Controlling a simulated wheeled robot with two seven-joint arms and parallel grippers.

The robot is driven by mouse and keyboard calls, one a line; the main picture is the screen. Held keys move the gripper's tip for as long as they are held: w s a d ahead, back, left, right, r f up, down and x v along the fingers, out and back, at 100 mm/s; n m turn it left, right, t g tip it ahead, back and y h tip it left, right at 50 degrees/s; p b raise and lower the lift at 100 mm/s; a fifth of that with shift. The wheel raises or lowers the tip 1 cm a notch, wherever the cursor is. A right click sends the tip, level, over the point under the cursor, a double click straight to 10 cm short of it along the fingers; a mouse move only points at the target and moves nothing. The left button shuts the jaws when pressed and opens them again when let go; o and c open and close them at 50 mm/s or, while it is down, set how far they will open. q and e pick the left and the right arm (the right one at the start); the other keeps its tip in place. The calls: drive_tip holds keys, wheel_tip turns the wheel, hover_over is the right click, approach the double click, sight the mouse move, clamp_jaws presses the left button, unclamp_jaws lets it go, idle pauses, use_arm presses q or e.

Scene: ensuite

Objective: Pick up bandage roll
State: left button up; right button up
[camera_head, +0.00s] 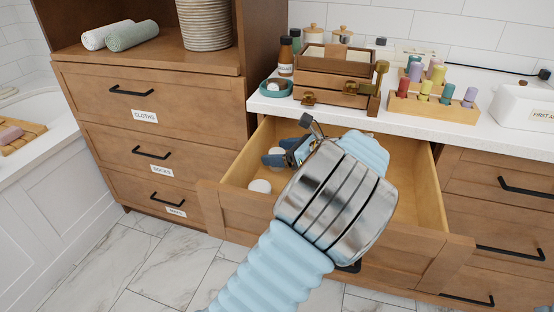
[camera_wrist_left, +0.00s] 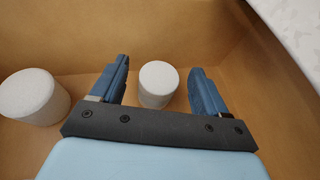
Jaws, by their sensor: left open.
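My left gripper (camera_head: 282,151) reaches down into the open wooden drawer (camera_head: 408,208), at its left back part. Its two blue fingers are apart, as the left wrist view (camera_wrist_left: 160,70) also shows. A white bandage roll (camera_wrist_left: 158,84) stands upright on the drawer floor and appears between the fingers, with a gap on each side. A second white roll (camera_wrist_left: 30,97) stands to the left, outside the fingers; it shows in the head view (camera_head: 260,186) near the drawer's left wall. My left arm hides much of the drawer. My right gripper is not in view.
The white counter (camera_head: 410,124) above the drawer holds a wooden box (camera_head: 330,90), a green dish (camera_head: 276,88), a rack of coloured bottles (camera_head: 432,107) and a white first-aid box (camera_head: 522,106). A closed drawer cabinet (camera_head: 150,105) stands left.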

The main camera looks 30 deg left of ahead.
use_arm(q)
drive_tip(key=c, duration=1.1)
drive_tip(key=shift+r, duration=0.1)
